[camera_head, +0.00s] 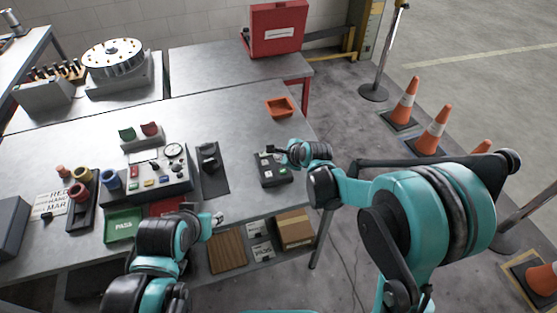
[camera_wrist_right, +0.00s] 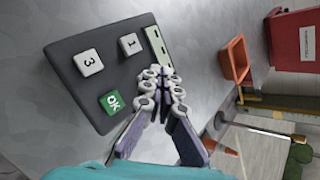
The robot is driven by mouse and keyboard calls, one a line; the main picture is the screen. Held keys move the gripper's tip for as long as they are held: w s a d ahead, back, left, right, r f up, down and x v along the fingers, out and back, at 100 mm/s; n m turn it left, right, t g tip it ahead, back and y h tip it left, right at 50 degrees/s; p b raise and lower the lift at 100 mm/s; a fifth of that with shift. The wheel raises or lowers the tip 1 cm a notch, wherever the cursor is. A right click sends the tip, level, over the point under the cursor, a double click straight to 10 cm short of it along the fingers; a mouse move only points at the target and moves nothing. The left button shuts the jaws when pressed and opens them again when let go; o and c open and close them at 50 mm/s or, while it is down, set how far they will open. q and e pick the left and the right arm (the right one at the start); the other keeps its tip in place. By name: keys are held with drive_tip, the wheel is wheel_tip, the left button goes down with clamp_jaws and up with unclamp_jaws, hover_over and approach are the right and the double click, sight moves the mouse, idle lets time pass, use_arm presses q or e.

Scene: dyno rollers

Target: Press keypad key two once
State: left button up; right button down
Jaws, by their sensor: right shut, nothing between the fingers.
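The dark keypad (camera_head: 264,182) lies on the metal table near its right edge. In the right wrist view the keypad (camera_wrist_right: 75,55) shows white keys 1 (camera_wrist_right: 130,44) and 3 (camera_wrist_right: 88,62), a green OK key (camera_wrist_right: 113,102) and a pale display strip (camera_wrist_right: 158,45). Key two is not visible; my fingers cover that part of the keypad. My right gripper (camera_wrist_right: 160,75) is shut and empty, its fingertips over the keypad; whether they touch it I cannot tell. In the head view my right gripper (camera_head: 272,150) is at the keypad's far side. My left gripper (camera_head: 217,218) is at the table's front edge.
An orange tray (camera_head: 280,107) stands behind the keypad. A dark stand (camera_head: 212,180) and a control box (camera_head: 150,180) are to its left. A green tray (camera_head: 121,228) is at the front left. Traffic cones (camera_head: 433,130) stand on the floor at right.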

drive_tip(key=shift+f+b, duration=0.35)
idle(0.6)
idle(0.3)
drive_tip(key=shift+r+p, duration=0.6)
drive_tip(key=shift+r, duration=0.2)
drive_tip(key=shift+r+p, duration=1.95)
drive_tip(key=shift+r, duration=0.65)
drive_tip(key=shift+f, duration=0.1)
